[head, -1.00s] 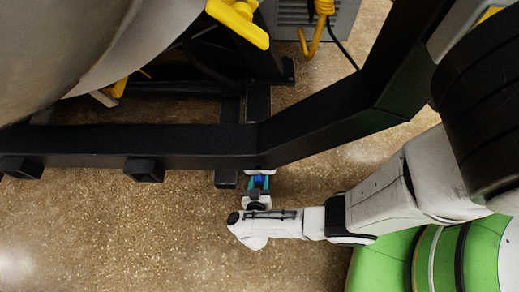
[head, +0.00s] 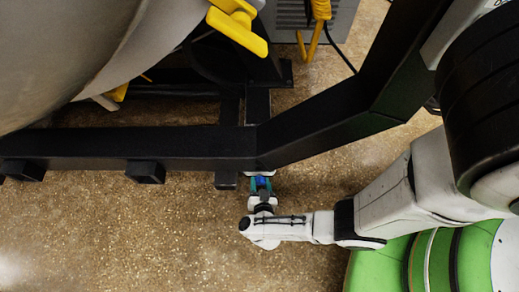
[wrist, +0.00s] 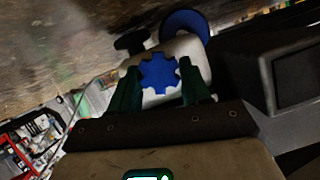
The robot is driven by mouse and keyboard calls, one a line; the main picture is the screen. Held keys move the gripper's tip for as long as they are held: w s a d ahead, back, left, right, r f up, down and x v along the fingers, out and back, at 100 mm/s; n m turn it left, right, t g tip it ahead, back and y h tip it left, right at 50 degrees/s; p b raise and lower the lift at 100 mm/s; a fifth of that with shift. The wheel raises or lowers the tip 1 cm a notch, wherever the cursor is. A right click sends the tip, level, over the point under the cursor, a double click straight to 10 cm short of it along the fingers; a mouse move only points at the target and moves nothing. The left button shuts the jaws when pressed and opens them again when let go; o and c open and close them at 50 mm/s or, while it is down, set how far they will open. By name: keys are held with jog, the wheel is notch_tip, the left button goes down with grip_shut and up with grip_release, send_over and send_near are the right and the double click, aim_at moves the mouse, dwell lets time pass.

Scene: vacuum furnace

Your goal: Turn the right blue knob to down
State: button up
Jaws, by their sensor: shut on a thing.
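A blue scalloped knob (wrist: 158,74) sits between the two dark green fingers of my gripper (wrist: 160,88) in the wrist view. My gripper is shut on this knob. The knob is in front of a white fitting (wrist: 196,52). A second blue round part (wrist: 187,24) shows behind and above it, apart from my fingers. In the head view my gripper (head: 261,186) reaches to just under the black frame beam, with a small patch of blue at its tip. Most of the knob is hidden there, and I cannot tell which way it points.
The black frame beam (head: 195,141) runs just beyond my gripper. A large grey cylinder (head: 90,50) and a yellow handle (head: 238,27) are at the upper left. Speckled floor (head: 120,230) is open at the lower left. A dark box-like part (wrist: 290,77) is right of my fingers.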

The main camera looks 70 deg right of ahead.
jog(key=m+t, duration=0.1)
jog(key=m, duration=0.1)
jog(key=m+t+b, duration=0.1)
jog(key=shift+s+f+m+t+y, duration=0.15)
jog(key=shift+s+m+t+y, duration=0.15)
jog(key=shift+m, duration=0.1)
jog(key=shift+d+m+t, duration=0.1)
jog(key=shift+m+t, duration=1)
jog(key=shift+m, duration=0.6)
jog(key=shift+f, duration=0.1)
jog(key=o, duration=1.1)
jog(key=shift+c, duration=0.2)
jog(key=v, duration=1)
jog(key=shift+s+a, duration=0.25)
jog(key=shift+a, duration=0.1)
